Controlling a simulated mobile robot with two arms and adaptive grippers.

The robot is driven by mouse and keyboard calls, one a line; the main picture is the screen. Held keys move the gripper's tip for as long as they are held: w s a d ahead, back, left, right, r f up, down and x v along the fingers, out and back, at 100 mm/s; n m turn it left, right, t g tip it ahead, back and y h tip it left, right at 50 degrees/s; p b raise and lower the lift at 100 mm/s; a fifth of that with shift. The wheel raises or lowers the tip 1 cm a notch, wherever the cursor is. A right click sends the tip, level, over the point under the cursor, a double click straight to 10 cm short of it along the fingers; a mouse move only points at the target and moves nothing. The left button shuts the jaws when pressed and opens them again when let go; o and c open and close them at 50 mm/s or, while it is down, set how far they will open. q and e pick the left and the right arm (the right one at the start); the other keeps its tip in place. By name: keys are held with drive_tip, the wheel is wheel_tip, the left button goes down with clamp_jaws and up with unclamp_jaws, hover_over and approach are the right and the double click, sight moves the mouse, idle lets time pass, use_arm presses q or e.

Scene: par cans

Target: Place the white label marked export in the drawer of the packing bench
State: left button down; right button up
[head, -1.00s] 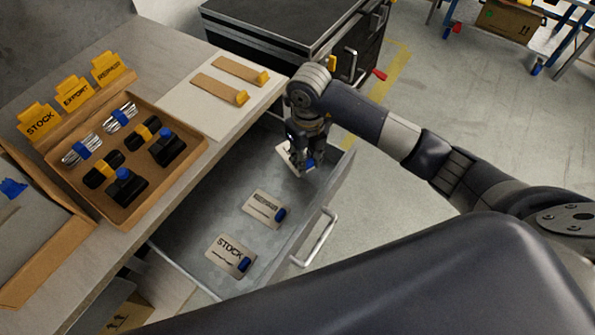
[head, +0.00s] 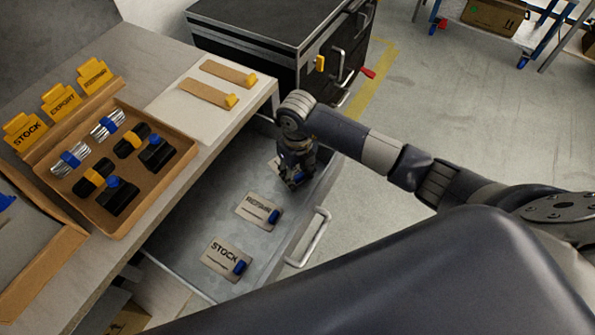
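The drawer (head: 195,213) of the packing bench is pulled out. My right gripper (head: 292,184) points down into the drawer over this label's right side. Its fingertips are dark and small, and their grip on the label's tab is hidden. My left gripper is out of view.
On the bench top (head: 185,125) stands a cardboard tray (head: 128,222) with several clipped items. Yellow stock, export and a third sign stand behind it. A white board (head: 190,112) holds two brown strips. A black cabinet (head: 250,50) stands beyond the bench. The drawer handle (head: 312,238) juts out right.

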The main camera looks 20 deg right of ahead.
idle(0.3)
wheel_tip(320, 180, up, 12)
drive_tip(key=shift+r, duration=0.15)
idle(0.4)
